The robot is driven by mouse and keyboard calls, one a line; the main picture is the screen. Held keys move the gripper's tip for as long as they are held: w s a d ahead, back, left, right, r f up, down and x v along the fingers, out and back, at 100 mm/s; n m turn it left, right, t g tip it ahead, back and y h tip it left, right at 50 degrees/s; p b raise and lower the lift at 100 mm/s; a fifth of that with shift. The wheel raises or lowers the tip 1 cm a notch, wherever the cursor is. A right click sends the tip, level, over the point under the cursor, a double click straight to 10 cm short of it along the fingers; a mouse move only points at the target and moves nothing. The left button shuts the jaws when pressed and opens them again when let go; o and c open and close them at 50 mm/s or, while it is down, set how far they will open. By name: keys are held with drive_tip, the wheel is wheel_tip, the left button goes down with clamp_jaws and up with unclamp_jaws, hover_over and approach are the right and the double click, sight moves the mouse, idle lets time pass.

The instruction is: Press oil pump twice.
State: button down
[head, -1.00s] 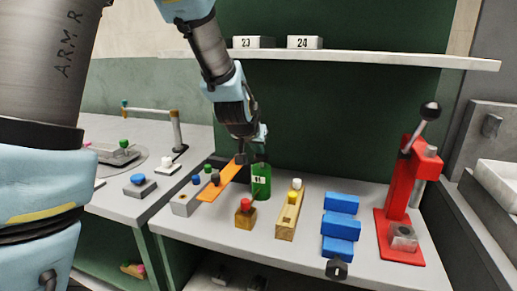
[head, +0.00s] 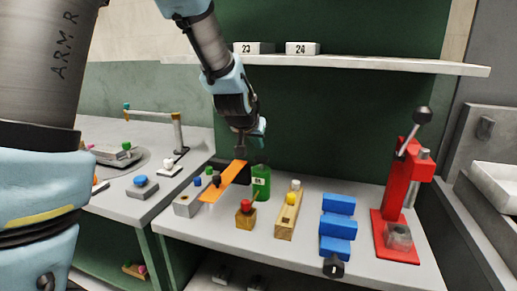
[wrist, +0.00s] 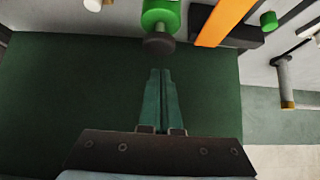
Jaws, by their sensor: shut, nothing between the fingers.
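The likely oil pump is a green bottle (head: 261,184) with a pale label and a dark top, upright near the back of the bench. In the wrist view the green body (wrist: 160,14) shows at the top, with its dark round head (wrist: 159,44) nearest my fingers. My gripper (head: 240,153) points down above and slightly left of the bottle in the head view. In the wrist view my gripper (wrist: 161,72) has its two fingers together and empty, tips close to the dark head. A small gap shows; contact is not visible.
A red-button wooden block (head: 246,217), a wooden block with yellow and white knobs (head: 288,218), blue blocks (head: 338,228) and a red press (head: 401,190) stand rightward. A shelf (head: 370,64) is above.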

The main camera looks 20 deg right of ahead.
drive_tip(key=p+v, duration=0.1)
drive_tip(key=v, duration=0.8)
idle(0.9)
drive_tip(key=w+a+f+n+g+y, duration=0.1)
drive_tip(key=a+f+n+y, duration=0.35)
drive_tip(key=a, duration=1.15)
drive_tip(key=s+a+f+n+g, duration=0.1)
drive_tip(key=s+a+f+g, duration=0.1)
drive_tip(key=a, duration=0.6)
drive_tip(key=s+a+f+n+g+y, duration=0.1)
drive_tip(key=s+a+f+n+g, duration=0.1)
drive_tip(key=s+a+f, duration=0.3)
drive_tip(key=s+a, duration=0.1)
drive_tip(key=a, duration=0.2)
drive_tip(key=shift+a+f, duration=0.25)
drive_tip(key=shift+a, duration=0.05)
drive_tip(key=shift+w+y, duration=0.1)
drive_tip(key=shift+y, duration=0.15)
